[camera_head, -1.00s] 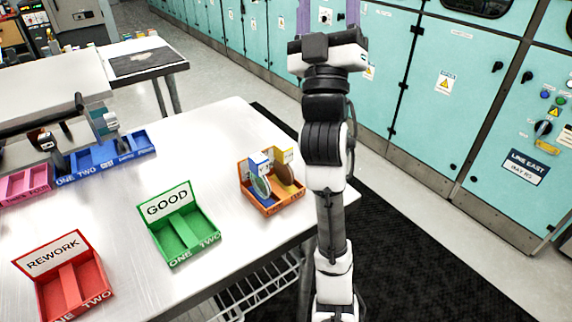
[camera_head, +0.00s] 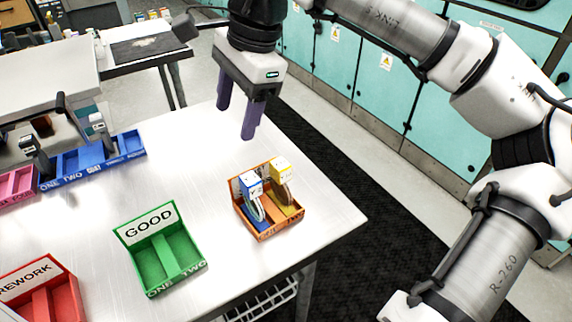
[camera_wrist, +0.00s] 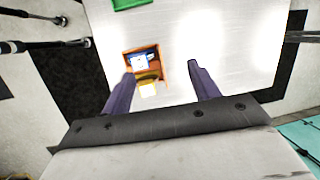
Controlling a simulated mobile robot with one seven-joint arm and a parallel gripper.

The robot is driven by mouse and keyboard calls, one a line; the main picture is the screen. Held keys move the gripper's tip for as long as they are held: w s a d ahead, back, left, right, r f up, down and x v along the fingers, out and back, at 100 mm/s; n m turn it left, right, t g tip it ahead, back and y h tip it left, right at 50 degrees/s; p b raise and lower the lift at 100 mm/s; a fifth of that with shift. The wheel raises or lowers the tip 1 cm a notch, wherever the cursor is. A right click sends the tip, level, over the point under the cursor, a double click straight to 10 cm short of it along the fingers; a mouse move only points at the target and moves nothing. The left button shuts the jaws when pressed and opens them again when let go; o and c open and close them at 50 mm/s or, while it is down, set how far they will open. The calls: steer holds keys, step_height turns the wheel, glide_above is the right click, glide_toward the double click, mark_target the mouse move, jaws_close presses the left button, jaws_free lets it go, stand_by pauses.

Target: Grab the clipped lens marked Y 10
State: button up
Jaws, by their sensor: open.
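An orange tray (camera_head: 267,236) stands near the table's right corner and holds two clipped lenses side by side. The left one has a blue and white clip (camera_head: 250,184); the right one has a yellow and white clip (camera_head: 281,170). Their markings are too small to read. My gripper (camera_head: 235,122) is open and empty, pointing down above the table, behind and slightly left of the tray. In the wrist view, the orange tray (camera_wrist: 129,66) lies near the left finger, with the blue-clipped lens (camera_wrist: 142,60) above the yellow-clipped one (camera_wrist: 149,89). The left finger partly covers the tray.
A green GOOD tray (camera_head: 160,262) stands left of the orange tray, and a red REWORK tray (camera_head: 38,290) stands at the lower left. Blue (camera_head: 92,160) and pink (camera_head: 18,187) trays stand at the far left. Bare table (camera_head: 185,165) lies between them.

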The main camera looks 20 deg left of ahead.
mark_target(280, 163)
steer(key=w+d+t+h, duration=0.1)
steer(key=w+d+h, duration=0.2)
steer(key=d, duration=0.2)
step_height(280, 163, down, 8)
steer(key=shift+w+r+p, duration=0.1)
steer(key=shift+w+p, duration=0.05)
steer(key=shift+p, duration=0.4)
steer(key=shift+d+f+p, duration=0.15)
steer(key=shift+f+p, duration=0.4)
steer(key=shift+f, duration=1)
steer(key=shift+d+f+p, duration=0.1)
steer(key=shift+f+p, duration=0.4)
steer(key=shift+f, duration=1.05)
steer(key=shift+c, duration=0.4)
jaws_close()
